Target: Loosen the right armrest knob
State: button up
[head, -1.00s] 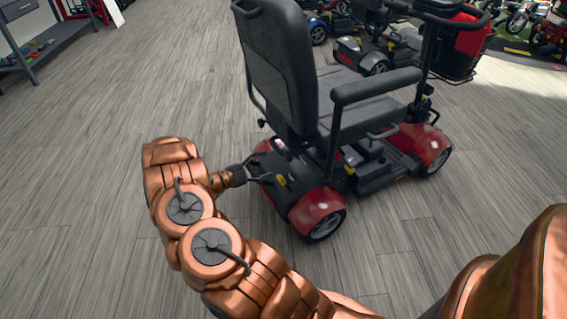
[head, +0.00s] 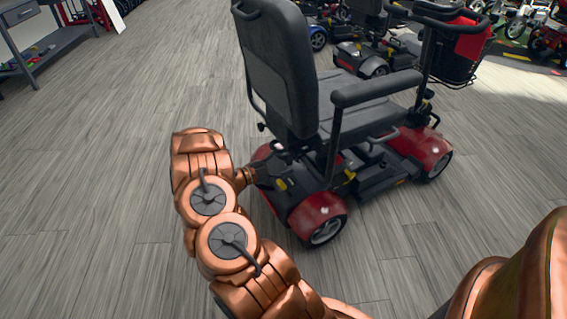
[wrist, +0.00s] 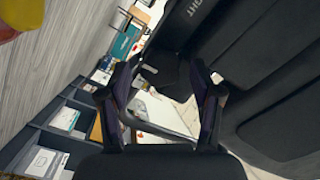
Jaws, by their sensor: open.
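The red and black mobility scooter (head: 318,212) stands with its seat back (head: 277,65) toward me. Its near-side armrest (head: 375,88) sits on a dark upright post (head: 334,145). A small dark knob-like end (head: 262,127) shows low behind the seat back; I cannot tell which armrest it belongs to. My gripper (head: 279,165) is at the rear of the scooter, below the seat, dark against dark parts. In the wrist view my gripper (wrist: 160,98) is open. A dark part (wrist: 168,76) and a grey curved bar (wrist: 165,130) show between or beyond its fingers; no knob is clear there.
The black seat side (wrist: 265,75) fills the right of the wrist view. Other scooters (head: 375,50) stand behind. A workbench (head: 40,45) is at the upper left in the head view, and shelves (wrist: 65,115) show in the wrist view. The wooden floor on the left is clear.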

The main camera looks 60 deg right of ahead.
jog(key=shift+c, duration=0.4)
jog(key=c, duration=1.1)
jog(key=shift+o, duration=0.2)
